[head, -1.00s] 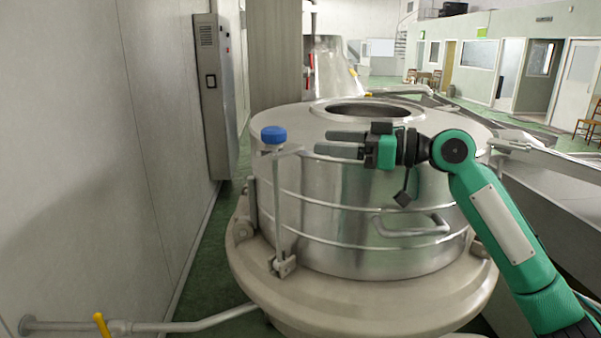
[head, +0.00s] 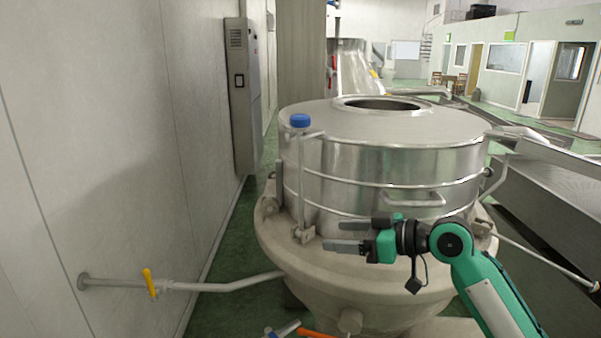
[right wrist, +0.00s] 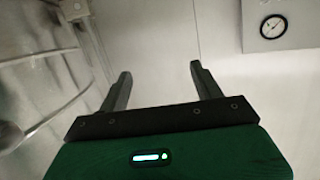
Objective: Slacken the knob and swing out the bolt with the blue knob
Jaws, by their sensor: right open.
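The blue knob (head: 300,120) sits on top of the upright swing bolt (head: 302,180) at the left front of the steel vessel (head: 400,160). The bolt's foot meets a bracket (head: 304,236) on the vessel's broad rim. My right gripper (head: 332,236) is open and empty, well below the knob and slightly right of the bolt's foot, with its fingers pointing left. It does not appear to hold anything. In the right wrist view the gripper's two fingers (right wrist: 160,70) are apart, with nothing between them. The knob is not visible there. My left gripper is out of view.
A pale wall (head: 120,150) with a grey cabinet (head: 243,95) stands on the left. A pipe with a yellow handle (head: 150,283) runs from it toward the vessel. A handle (head: 400,198) juts from the vessel's front. Blue and orange parts (head: 318,333) show at the bottom edge.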

